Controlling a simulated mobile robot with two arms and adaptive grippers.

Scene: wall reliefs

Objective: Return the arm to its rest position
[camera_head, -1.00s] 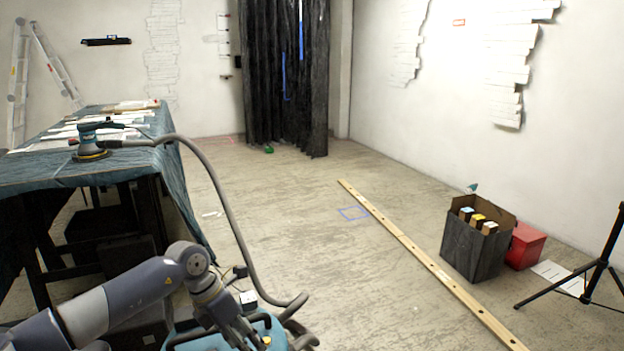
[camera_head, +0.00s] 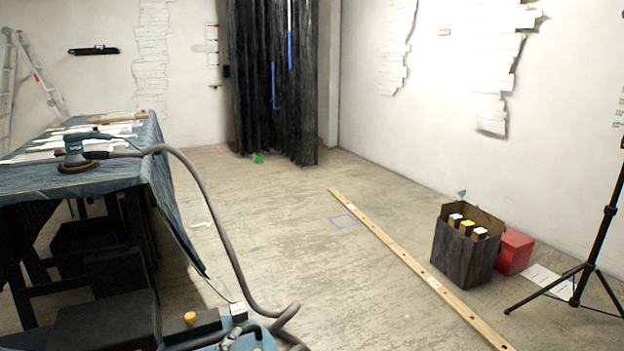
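Neither of my arms nor grippers shows in the head view now. A blue-topped machine (camera_head: 225,338) with a grey hose (camera_head: 228,230) stands at the bottom edge. The hose runs up to a sander (camera_head: 76,155) on the table at the left. I see nothing held by a gripper.
A cloth-covered table (camera_head: 30,183) fills the left side. A long wooden beam (camera_head: 400,253) lies across the floor. A dark open box (camera_head: 463,252), a red box (camera_head: 514,250) and a black tripod (camera_head: 588,265) stand at right.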

